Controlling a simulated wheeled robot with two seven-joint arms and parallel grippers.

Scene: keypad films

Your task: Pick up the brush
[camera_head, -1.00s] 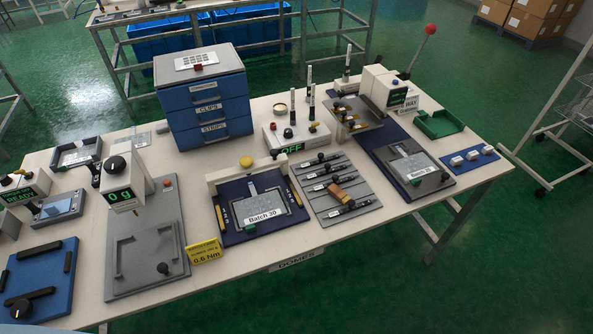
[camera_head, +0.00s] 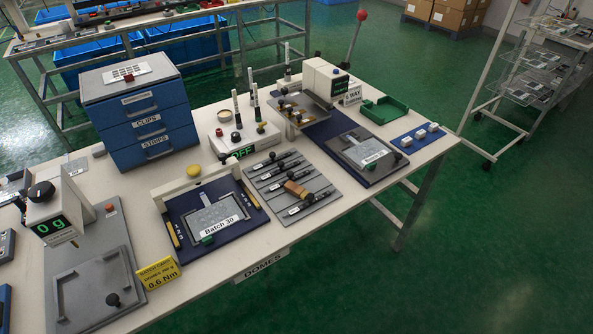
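A grey slotted rack (camera_head: 316,206) lies on the table right of the blue Batch 30 fixture. Several dark, slim tools lie across it. A short tan, wood-coloured piece (camera_head: 297,189) lies among them and looks like the brush, though it is too small to be sure. Nothing is holding it. Neither of my grippers is in view.
The Batch 30 fixture (camera_head: 210,218) stands left of the rack, and a second blue fixture (camera_head: 340,160) stands to its right. A control box (camera_head: 245,140) with upright tools is behind. Blue drawers (camera_head: 140,120) stand at the back left. The table's front edge is mostly clear.

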